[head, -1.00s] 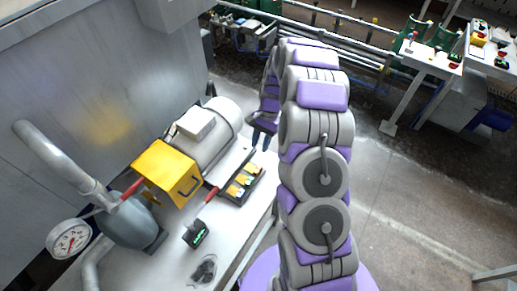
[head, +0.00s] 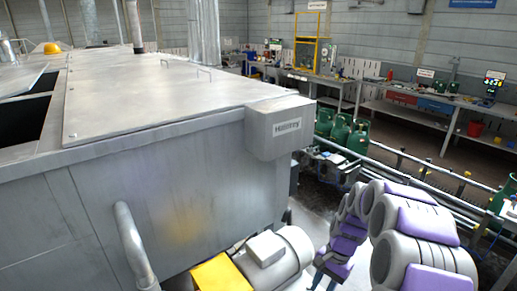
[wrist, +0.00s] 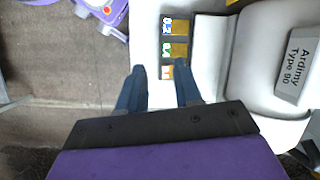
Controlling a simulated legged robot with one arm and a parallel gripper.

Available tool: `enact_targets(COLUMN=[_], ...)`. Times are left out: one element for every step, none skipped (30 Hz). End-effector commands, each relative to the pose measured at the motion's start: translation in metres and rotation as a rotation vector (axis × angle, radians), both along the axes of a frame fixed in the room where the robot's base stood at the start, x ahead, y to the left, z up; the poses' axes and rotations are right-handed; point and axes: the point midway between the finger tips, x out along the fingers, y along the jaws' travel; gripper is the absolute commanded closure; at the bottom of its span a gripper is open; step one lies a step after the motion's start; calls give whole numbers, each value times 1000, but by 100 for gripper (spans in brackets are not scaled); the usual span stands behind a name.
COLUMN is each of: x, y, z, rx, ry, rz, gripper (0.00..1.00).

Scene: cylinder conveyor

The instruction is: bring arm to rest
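My gripper (wrist: 158,80) shows in the wrist view as two dark blue fingers held apart, with nothing visible between them. It is open above the machine base, beside a dark control strip (wrist: 175,45) with yellow panels. In the head view my purple and grey arm rises at the lower right, and the gripper (head: 325,277) is at the bottom edge, mostly cut off. It is just right of the grey motor (head: 275,258). The motor's casing (wrist: 282,60), labelled "Ardimy Type 90", fills the right of the wrist view.
A large metal machine housing (head: 160,165) fills the left. A yellow box (head: 218,275) adjoins the motor. Green gas cylinders (head: 340,133) stand by conveyor rails (head: 410,180). Workbenches (head: 425,105) line the back. Open floor (wrist: 60,115) lies left in the wrist view.

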Motion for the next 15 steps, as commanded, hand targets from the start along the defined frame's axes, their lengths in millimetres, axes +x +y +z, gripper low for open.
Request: enact_targets(x=[-10,-16,-23,-29,-36,-45,-52,-58,-67,-74,-82,-92,-99,-106,-117], y=[7,11,15,18,21,25,28,31,34,36,38,41,43,44,46], z=[13,20,28,35,41,48,54,59,65,71,75,80,85,89,93], rx=[-1,0,-1,-3,-4,-5,-8,-10,-13,-15,-17,-21,-24,-27,-31], ry=[-14,-19,-28,-36,-41,-45,-52,-58,-66,-72,-75,-81,-88,-94,-97], rz=[38,58,86,107,128,156,176,197,224,244,264,289,309,327,354], gripper=[66,66,66,66,66,66,66,66,66,66,66,66,66,66,66])
